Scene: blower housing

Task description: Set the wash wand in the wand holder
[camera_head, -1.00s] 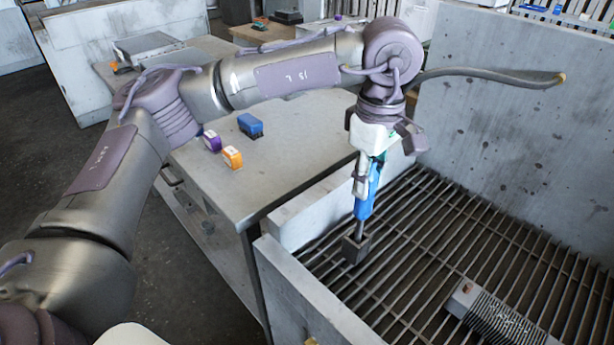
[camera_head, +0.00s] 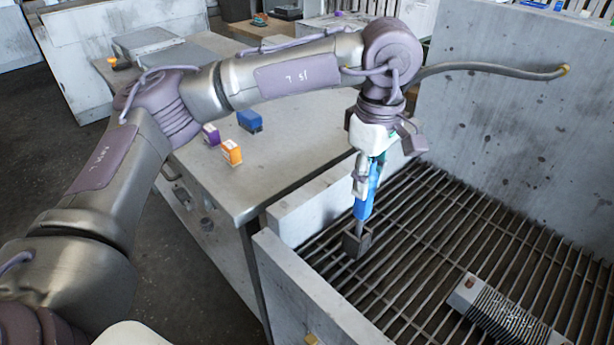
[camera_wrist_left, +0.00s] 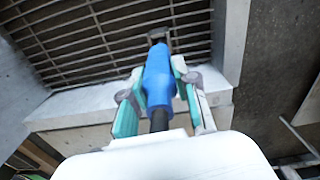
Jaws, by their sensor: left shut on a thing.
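The wash wand (camera_head: 365,192) has a blue grip and a grey stem pointing down. My left gripper (camera_head: 367,170) is shut on the upper part of the blue grip. In the left wrist view, the two fingers (camera_wrist_left: 158,98) clasp the blue wand (camera_wrist_left: 158,75) from both sides. My right gripper is out of view.
A finned metal housing (camera_head: 505,310) lies on the bar grate (camera_head: 440,225) at the lower right. Concrete walls (camera_head: 520,120) surround the grate. The grey table (camera_head: 275,165) at left holds a blue box (camera_head: 250,121), an orange box (camera_head: 231,152) and a purple box (camera_head: 210,135).

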